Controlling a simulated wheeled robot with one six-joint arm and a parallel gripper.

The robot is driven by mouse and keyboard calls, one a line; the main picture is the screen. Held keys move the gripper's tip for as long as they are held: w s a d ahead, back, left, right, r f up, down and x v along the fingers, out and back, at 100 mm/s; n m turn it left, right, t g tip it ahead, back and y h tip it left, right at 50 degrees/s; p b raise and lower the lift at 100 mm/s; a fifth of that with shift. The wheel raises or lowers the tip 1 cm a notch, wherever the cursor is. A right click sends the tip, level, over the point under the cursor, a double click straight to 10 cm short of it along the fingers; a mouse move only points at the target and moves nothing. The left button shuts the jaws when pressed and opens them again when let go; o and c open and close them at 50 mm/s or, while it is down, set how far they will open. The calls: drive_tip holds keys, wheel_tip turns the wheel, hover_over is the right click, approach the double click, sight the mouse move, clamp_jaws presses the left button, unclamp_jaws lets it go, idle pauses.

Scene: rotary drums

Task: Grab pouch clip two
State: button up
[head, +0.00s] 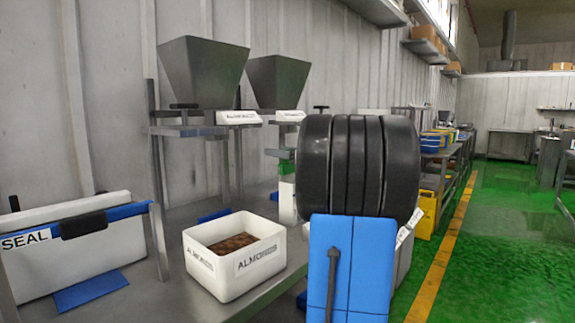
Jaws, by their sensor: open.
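I cannot make out any pouch clip in the head view, and no clip bears a mark for two. My gripper is not in view. A large black ribbed cylinder above a blue block fills the centre right and looks like part of my arm; it hides some of the bench behind it. At the left is a white unit (110,257) labelled SEAL, with a blue bar (128,211) and a black block (84,225) on its top edge. A flat blue piece (90,290) lies in front of it.
A white bin (208,270) labelled ALMONDS, holding brown contents, stands on the grey bench (165,300). Two grey hoppers (203,72) (276,82) stand behind it. Yellow and blue bins (428,205) are farther back. The green floor (490,250) at the right is clear.

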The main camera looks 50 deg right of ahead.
drive_tip(key=shift+w+a, duration=0.1)
drive_tip(key=shift+w, duration=0.2)
drive_tip(key=c, duration=1.1)
drive_tip(key=shift+r, duration=0.1)
